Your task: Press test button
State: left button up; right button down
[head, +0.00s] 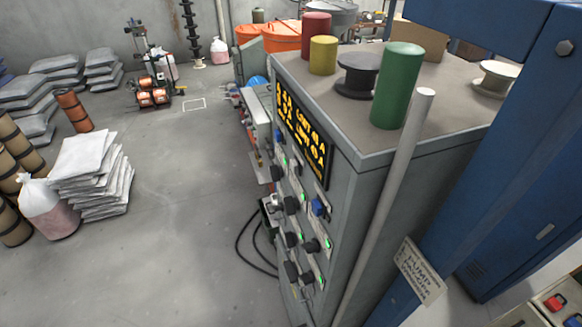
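A grey control cabinet (362,190) stands in the middle. Its left face has a lit amber display (303,135) above rows of black knobs (291,205), small green lights and a blue knob or button (319,207). At the bottom right corner, a light box (545,310) carries red buttons (555,302). No label reading "test" is legible, so I cannot tell which one is the test button. Neither of my grippers can be made out in the head view.
Green (398,85), yellow (323,55) and red (316,28) cylinders and a dark spool (357,75) stand on the cabinet. A pale pole (385,205) and blue beam (455,170) cross its right side. White sacks (95,175) lie left; the floor between is clear.

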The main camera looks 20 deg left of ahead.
pick_arm(q)
grip_shut()
dwell(1.4)
